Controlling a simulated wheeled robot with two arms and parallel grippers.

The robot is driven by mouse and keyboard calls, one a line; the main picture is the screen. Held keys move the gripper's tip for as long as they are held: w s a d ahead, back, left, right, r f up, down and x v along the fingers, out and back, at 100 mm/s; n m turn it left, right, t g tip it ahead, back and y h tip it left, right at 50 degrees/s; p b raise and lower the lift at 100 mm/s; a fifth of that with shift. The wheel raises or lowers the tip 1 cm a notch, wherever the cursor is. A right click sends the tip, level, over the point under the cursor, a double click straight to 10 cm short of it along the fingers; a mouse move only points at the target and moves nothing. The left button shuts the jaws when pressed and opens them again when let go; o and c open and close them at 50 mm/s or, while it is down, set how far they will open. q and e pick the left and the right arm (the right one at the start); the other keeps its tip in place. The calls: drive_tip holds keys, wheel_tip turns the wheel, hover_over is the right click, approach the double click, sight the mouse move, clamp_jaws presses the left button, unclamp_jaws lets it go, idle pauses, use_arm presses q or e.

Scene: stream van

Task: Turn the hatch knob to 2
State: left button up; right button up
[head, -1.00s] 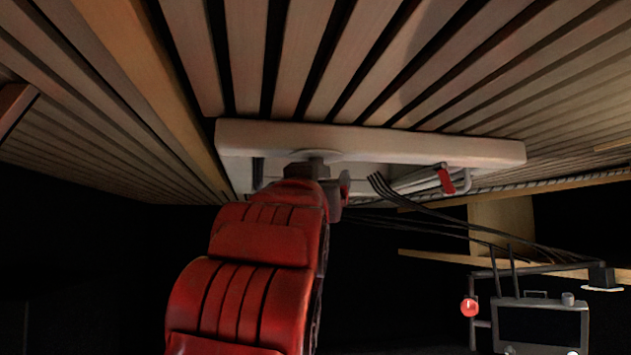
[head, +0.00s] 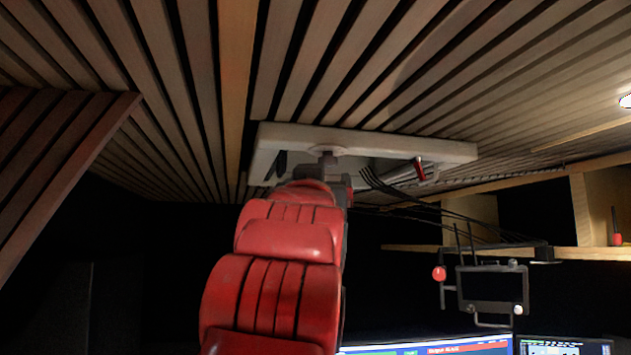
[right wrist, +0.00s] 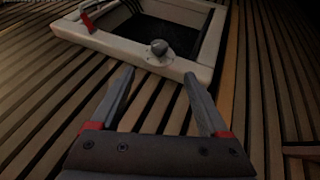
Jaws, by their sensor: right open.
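The hatch is a pale rectangular frame (head: 430,150) in the slatted ceiling; it also shows in the right wrist view (right wrist: 110,42). The knob (right wrist: 159,47) is a small dark round piece on a light round plate, on the frame's near edge. Its setting and any numbers are too small to read. My right gripper (right wrist: 157,74) is open and empty. Its two fingertips point toward the knob, one on each side of its line, with a visible gap to it. In the head view my red right arm rises to the frame and hides most of that gripper. My left gripper is not in view.
A red handle (head: 420,168) sits at the hatch's right end, beside hanging black cables (head: 385,190). A wooden shelf (head: 590,252) and a bracketed monitor (head: 492,288) stand to the right. Lit screens (head: 430,346) are below. A slatted panel (head: 60,170) slopes down at left.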

drive_tip(key=shift+w+d, duration=0.1)
drive_tip(key=shift+w, duration=0.15)
drive_tip(key=shift+s, duration=0.1)
